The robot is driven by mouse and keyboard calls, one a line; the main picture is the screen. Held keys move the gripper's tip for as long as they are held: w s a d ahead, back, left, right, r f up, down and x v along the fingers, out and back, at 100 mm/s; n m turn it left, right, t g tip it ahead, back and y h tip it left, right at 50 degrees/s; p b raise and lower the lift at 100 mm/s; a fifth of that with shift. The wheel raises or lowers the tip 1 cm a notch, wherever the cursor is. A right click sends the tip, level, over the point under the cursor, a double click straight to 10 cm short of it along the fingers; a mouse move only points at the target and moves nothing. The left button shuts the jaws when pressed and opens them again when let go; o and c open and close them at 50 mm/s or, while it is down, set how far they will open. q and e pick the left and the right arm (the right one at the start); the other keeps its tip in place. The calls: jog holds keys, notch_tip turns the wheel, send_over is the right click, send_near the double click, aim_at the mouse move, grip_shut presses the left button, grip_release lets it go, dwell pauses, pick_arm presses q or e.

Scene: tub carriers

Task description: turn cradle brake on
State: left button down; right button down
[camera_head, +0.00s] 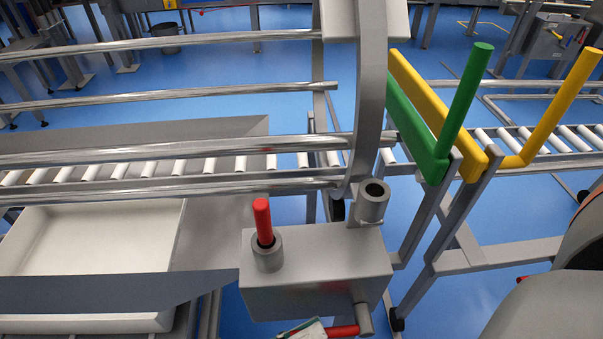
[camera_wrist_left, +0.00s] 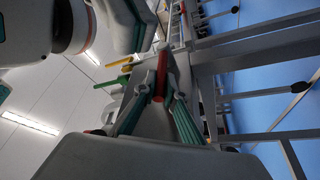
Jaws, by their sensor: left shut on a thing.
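A grey box (camera_head: 318,277) hangs at the end of the cradle's steel rails (camera_head: 180,150). A red peg (camera_head: 263,221) stands upright in a socket on its top, and an empty socket (camera_head: 373,203) is beside it. A red lever (camera_head: 343,331) sticks out sideways from a pivot at the box's lower front. My left gripper (camera_head: 308,329) is at this lever's left end, mostly cut off by the bottom edge. In the left wrist view, its fingers (camera_wrist_left: 158,99) are shut on the red lever (camera_wrist_left: 161,73).
A green upright handle (camera_head: 463,105) and a yellow one (camera_head: 562,105) stand right of the box. A pale tub (camera_head: 95,240) lies under the rails at the left. A roller conveyor (camera_head: 90,172) runs behind. Blue floor is open at the back.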

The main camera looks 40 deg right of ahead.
pick_arm(q)
jog(key=shift+w, duration=0.1)
jog(key=c, duration=2.4)
grip_release()
jog(key=shift+o, duration=0.2)
jog(key=v, duration=1.2)
